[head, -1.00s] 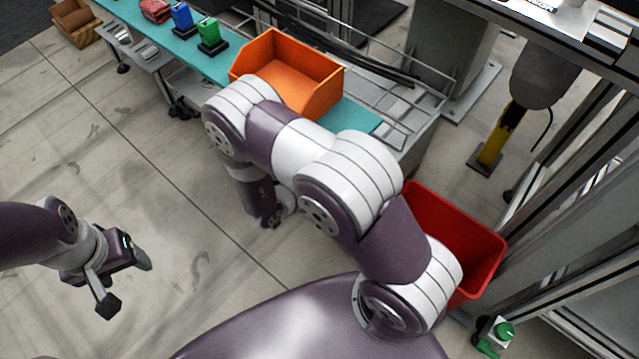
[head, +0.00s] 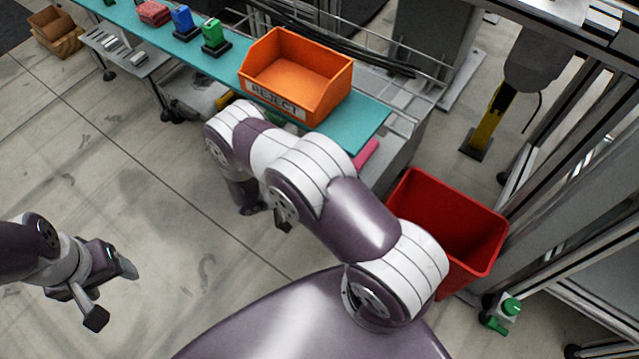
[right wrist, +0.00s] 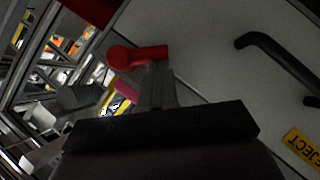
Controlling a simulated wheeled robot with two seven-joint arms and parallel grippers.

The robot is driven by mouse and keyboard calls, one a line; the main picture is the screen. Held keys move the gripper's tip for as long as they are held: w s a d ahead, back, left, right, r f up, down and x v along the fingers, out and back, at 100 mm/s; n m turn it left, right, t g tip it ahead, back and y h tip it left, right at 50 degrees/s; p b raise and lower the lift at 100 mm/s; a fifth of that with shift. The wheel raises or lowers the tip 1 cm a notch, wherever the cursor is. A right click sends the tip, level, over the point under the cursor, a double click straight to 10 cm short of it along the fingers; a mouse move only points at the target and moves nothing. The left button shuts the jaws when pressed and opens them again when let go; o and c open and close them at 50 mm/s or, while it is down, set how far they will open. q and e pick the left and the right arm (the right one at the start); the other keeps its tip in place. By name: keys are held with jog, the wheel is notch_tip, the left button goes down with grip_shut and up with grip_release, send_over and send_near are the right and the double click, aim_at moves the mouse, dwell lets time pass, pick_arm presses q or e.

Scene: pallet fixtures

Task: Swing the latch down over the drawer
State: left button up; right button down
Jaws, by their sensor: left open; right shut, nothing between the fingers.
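The red latch (right wrist: 140,57) shows in the right wrist view at the upper left of a grey drawer front (right wrist: 215,75). It has a rounded end at left and a short arm pointing right. The drawer has a black bar handle (right wrist: 280,65) and a yellow label (right wrist: 302,148) reading "EJECT", cut off at the edge. My right gripper (right wrist: 156,80) is shut and empty, its fingertips just below the latch in the picture; I cannot tell whether they touch it. In the head view my arm mostly hides that gripper. My left gripper (head: 113,292) is open and empty over the floor.
An orange REJECT bin (head: 297,80) stands on the teal bench (head: 365,125), with a green item (head: 213,35) and a blue item (head: 183,20) farther left. A red bin (head: 445,225) is right of my arm.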

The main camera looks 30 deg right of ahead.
jog(key=f+n+g+h+b, duration=0.1)
jog(key=b, duration=0.1)
jog(key=s+f+n+g+h+b, duration=0.1)
jog(key=n+b, duration=0.1)
jog(key=s+d+f+n+h+b, duration=0.1)
jog(key=f+n+b, duration=0.1)
jog(key=b, duration=0.1)
jog(key=shift+g+h, duration=0.4)
jog(key=shift+s, duration=0.1)
dwell(0.5)
